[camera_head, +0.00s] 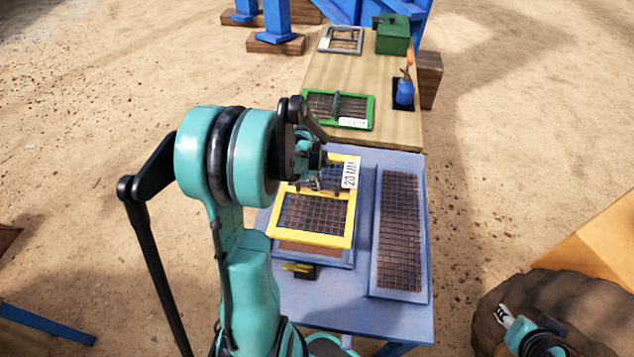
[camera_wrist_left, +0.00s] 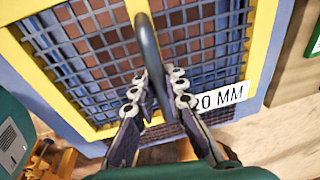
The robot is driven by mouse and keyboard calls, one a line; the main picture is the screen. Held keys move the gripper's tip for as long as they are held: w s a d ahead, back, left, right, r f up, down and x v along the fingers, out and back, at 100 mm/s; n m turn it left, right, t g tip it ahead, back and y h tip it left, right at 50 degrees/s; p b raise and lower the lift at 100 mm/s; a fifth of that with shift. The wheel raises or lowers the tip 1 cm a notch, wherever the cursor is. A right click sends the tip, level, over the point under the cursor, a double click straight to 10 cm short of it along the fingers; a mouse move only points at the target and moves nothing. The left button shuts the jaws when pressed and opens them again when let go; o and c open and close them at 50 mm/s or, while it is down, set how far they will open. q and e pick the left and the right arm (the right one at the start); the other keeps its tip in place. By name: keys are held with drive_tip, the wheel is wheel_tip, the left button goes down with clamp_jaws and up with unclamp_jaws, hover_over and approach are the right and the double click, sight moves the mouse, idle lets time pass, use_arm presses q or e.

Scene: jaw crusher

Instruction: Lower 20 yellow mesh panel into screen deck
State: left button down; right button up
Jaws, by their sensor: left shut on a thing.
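The yellow mesh panel (camera_head: 342,222), labelled 20 MM, lies over the left opening of the blue screen deck (camera_head: 345,310) in the head view. Its near edge sits short of the deck's near rim, where some brown mesh shows below it. My left gripper (camera_head: 318,184) is shut on the panel's dark handle, which shows as a curved bar (camera_wrist_left: 150,55) in the left wrist view. Whether the panel touches the deck or hangs just above it, I cannot tell. My right gripper (camera_head: 503,315) is at the lower right, away from the deck; its jaw state is unclear.
A second brown mesh (camera_head: 401,230) fills the deck's right side. Behind, a wooden table (camera_head: 385,135) holds a green-framed panel (camera_head: 338,109), a grey-framed panel (camera_head: 341,40), a green box (camera_head: 393,35) and a blue bottle (camera_head: 404,91). A large brown rock (camera_head: 570,300) stands at the lower right.

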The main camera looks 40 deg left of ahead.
use_arm(q)
drive_tip(key=shift+f, duration=0.1)
drive_tip(key=shift+f+b, duration=4.15)
drive_tip(key=shift+f, duration=0.6)
drive_tip(key=c, duration=1.5)
unclamp_jaws()
drive_tip(key=shift+o, duration=0.2)
drive_tip(key=r, duration=0.4)
drive_tip(key=s+r, duration=0.1)
drive_tip(key=r, duration=0.3)
drive_tip(key=s+r, duration=0.1)
drive_tip(key=r, duration=0.3)
drive_tip(key=shift+a, duration=0.3)
drive_tip(key=s+d+r+n, duration=0.1)
drive_tip(key=d, duration=0.2)
drive_tip(key=d+r+n+t, duration=0.1)
drive_tip(key=d+n, duration=0.1)
drive_tip(key=d, duration=0.2)
drive_tip(key=s+d+r+n+y, duration=0.1)
drive_tip(key=d, duration=0.2)
drive_tip(key=shift+s+d+n+t, duration=0.3)
drive_tip(key=shift+d+n+t, duration=0.1)
drive_tip(key=s+d+n+t, duration=0.3)
drive_tip(key=s+d+n, duration=0.3)
drive_tip(key=d, duration=0.5)
drive_tip(key=shift+f+n, duration=0.25)
drive_tip(key=shift+n, duration=0.65)
